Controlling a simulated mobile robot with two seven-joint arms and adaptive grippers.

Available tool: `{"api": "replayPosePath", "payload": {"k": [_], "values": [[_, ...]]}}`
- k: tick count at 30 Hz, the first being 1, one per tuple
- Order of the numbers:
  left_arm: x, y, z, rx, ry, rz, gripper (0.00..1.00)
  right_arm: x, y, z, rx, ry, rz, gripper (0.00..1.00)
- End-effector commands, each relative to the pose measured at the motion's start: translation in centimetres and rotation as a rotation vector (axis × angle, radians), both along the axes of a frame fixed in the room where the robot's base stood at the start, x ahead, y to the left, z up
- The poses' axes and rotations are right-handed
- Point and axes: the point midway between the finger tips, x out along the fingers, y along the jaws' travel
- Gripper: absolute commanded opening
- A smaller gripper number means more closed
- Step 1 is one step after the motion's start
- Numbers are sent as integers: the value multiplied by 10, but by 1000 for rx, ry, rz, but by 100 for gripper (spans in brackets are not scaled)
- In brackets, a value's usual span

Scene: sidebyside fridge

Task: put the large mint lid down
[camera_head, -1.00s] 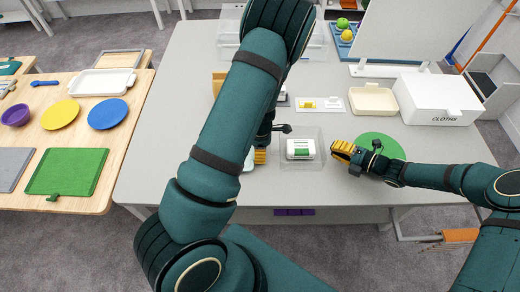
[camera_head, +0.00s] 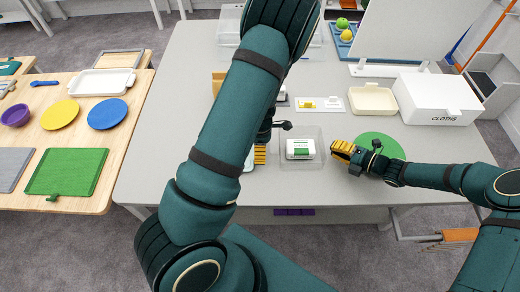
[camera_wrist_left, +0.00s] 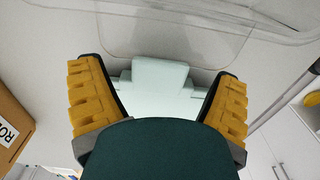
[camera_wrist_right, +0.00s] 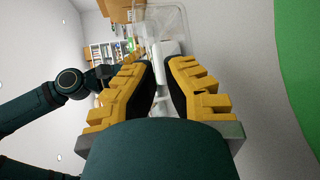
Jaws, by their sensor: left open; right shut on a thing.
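The large mint lid (camera_wrist_left: 158,82) is a pale mint piece with a raised tab, between the fingers of my left gripper (camera_wrist_left: 158,92) in the left wrist view. Those fingers stand apart on either side of it. In the head view the lid (camera_head: 249,161) shows only a small pale part on the table, mostly hidden by my arm, beside my left gripper's yellow fingertip (camera_head: 260,155). My right gripper (camera_head: 338,151) is low at the right edge of a clear tray (camera_head: 318,164). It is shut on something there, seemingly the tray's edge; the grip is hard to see.
A white and green box (camera_head: 300,149) sits in the clear tray. A green disc (camera_head: 382,143) lies by my right gripper. A cream dish (camera_head: 373,99) and white CLOTHS box (camera_head: 437,98) stand behind. The front left of the grey table (camera_head: 165,175) is clear.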

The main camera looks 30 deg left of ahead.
Motion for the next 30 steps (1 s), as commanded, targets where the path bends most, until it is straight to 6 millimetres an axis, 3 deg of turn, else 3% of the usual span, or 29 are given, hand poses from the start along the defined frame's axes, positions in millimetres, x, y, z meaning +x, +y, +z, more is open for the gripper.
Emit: {"api": "replayPosePath", "payload": {"k": [9,15,30], "values": [[2,-2,66,0,-5,-3,90,0,0,0,1,0,0,0],[2,-1,94,-1,-3,-1,90,0,0,1,1,-1,0,0],[1,-1,104,-1,-1,1,90,0,0,0,1,-1,0,0]]}}
